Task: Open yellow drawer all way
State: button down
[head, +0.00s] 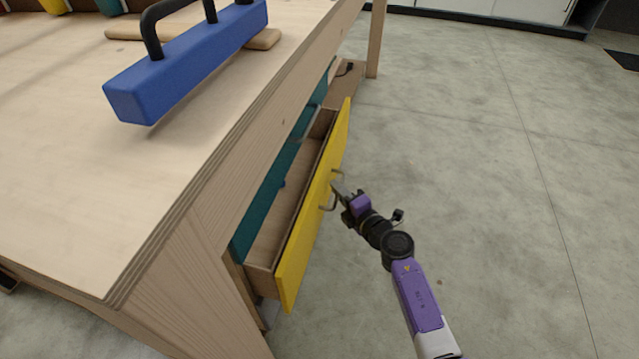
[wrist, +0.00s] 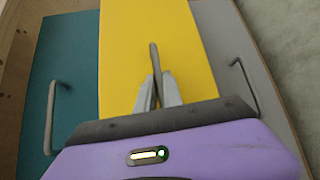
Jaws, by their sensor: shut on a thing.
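The yellow drawer (head: 316,210) stands pulled out from the wooden workbench in the head view, and its empty inside shows. Its yellow front also fills the middle of the wrist view (wrist: 158,45). A metal bar handle (head: 328,205) sits on the front. My gripper (head: 338,188) is at this handle, on the outer side of the drawer. In the wrist view my gripper (wrist: 157,92) has its two fingers closed on either side of the handle (wrist: 154,62). How far the drawer's back end reaches into the bench is hidden.
A teal drawer (head: 268,205) sits behind the yellow front, and a grey front (wrist: 225,50) shows beside it in the wrist view. A blue block with dark handles (head: 185,62) lies on the workbench top (head: 90,190). The concrete floor (head: 480,150) to the right is clear.

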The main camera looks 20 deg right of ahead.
jog(key=s+d+p, duration=0.4)
jog(key=s+d, duration=0.9)
jog(key=d, duration=0.5)
jog(key=shift+p, duration=0.4)
jog(key=c, duration=1.8)
grip_release()
jog(key=shift+s+d+r+p, duration=0.2)
jog(key=shift+s+p, duration=0.25)
jog(key=shift+s, duration=0.85)
jog(key=shift+s+d+r+p, duration=0.15)
jog(key=shift+s+p, duration=0.25)
jog(key=shift+s, duration=0.85)
jog(key=shift+s+d+r+p, duration=0.2)
jog(key=shift+s+p, duration=0.25)
jog(key=shift+s, duration=0.85)
